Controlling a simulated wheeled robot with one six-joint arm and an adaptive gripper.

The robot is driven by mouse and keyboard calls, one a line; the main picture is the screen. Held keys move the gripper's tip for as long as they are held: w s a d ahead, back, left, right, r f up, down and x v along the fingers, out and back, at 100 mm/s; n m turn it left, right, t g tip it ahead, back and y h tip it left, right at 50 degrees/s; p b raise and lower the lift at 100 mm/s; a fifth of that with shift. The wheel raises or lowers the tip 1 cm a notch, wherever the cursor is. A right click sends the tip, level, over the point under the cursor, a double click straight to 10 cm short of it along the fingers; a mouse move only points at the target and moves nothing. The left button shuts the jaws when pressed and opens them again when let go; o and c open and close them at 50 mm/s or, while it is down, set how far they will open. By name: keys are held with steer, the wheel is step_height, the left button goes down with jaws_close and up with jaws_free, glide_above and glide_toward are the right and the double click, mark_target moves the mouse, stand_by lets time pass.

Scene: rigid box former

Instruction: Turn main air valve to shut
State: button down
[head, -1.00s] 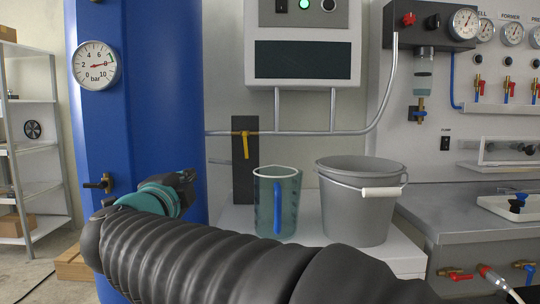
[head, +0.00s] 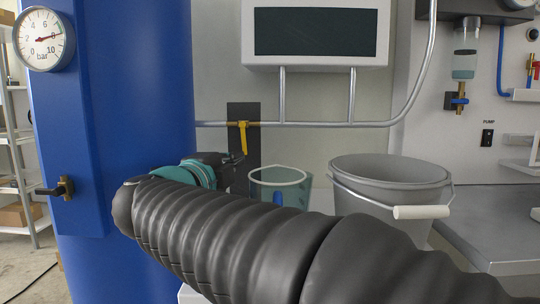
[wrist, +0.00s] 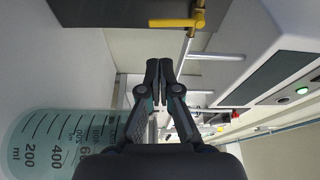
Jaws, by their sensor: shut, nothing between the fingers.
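A brass valve with a yellow lever (head: 243,137) sits on the grey horizontal pipe in front of a dark backing plate. The lever hangs straight down, across the pipe. The valve also shows at the top of the wrist view, with its yellow lever (wrist: 172,22) lying to the left. My gripper (head: 238,160) is just below the lever in the head view, partly hidden by my own arm. In the wrist view my gripper (wrist: 159,66) is shut and empty, its fingertips apart from the lever in the picture.
A clear measuring jug (head: 293,184) stands close behind my arm and shows large in the wrist view (wrist: 45,145). A grey bucket (head: 385,178) stands to its right. A blue tank (head: 130,100) with a gauge (head: 44,38) and a black-handled brass valve (head: 62,188) is left.

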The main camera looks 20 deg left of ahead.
mark_target(244, 138)
steer(key=w, duration=0.8)
steer(key=shift+w+d+r+p, duration=0.15)
steer(key=shift+d+p, duration=0.05)
steer(key=shift+p, duration=0.1)
